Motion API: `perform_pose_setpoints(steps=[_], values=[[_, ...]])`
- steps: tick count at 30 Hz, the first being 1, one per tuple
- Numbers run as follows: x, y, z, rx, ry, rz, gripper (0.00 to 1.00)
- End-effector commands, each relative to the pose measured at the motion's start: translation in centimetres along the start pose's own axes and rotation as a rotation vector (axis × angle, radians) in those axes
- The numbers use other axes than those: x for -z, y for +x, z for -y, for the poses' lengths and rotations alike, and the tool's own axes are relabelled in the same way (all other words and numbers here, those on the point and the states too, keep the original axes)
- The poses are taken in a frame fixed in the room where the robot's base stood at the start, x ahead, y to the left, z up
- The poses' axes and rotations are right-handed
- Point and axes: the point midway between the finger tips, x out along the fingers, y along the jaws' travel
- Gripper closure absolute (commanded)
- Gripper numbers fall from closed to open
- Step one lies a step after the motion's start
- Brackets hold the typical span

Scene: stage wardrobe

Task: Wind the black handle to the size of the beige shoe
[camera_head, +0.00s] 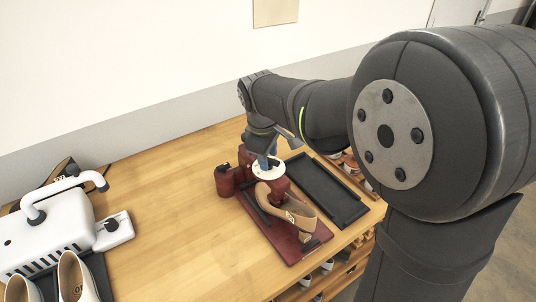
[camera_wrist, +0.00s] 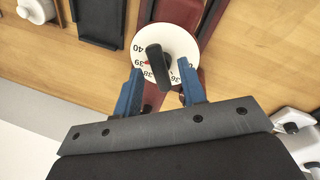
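The beige shoe (camera_head: 302,216) rests on the dark red stretching stand (camera_head: 312,246) in the head view. Its size mark is too small to read. A white dial (camera_head: 262,173) tops the stand; it also shows in the wrist view (camera_wrist: 182,38), with numbers including 40, 39, 38 and 36 and a small red mark near 39. The black handle (camera_wrist: 155,58) crosses the dial's middle, tilted slightly. My gripper (camera_wrist: 161,72) is open above the dial. Its blue fingers stand on either side of the handle's near part, with gaps visible; whether they are down at its height is unclear.
A black tray (camera_head: 322,192) lies right of the stand. A white machine (camera_head: 50,235) and white shoes (camera_head: 77,278) stand at the left. The wooden table (camera_head: 165,210) is clear between them and the stand. Shelves with shoes show below the table's right edge.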

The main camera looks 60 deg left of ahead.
Motion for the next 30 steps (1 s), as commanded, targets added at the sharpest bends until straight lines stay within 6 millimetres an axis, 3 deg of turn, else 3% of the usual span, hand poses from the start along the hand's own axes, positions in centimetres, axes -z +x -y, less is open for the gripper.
perform_pose_setpoints(steps=[7,11,24,30], values=[[0.0,-0.2,0.0,-0.001,0.0,-0.001,0.62],[0.1,-1.4,-0.1,-0.003,0.0,-0.003,0.62],[0.1,-11.7,0.0,-0.003,0.0,-0.004,0.62],[0.0,-15.4,0.0,-0.001,0.0,-0.002,0.62]])
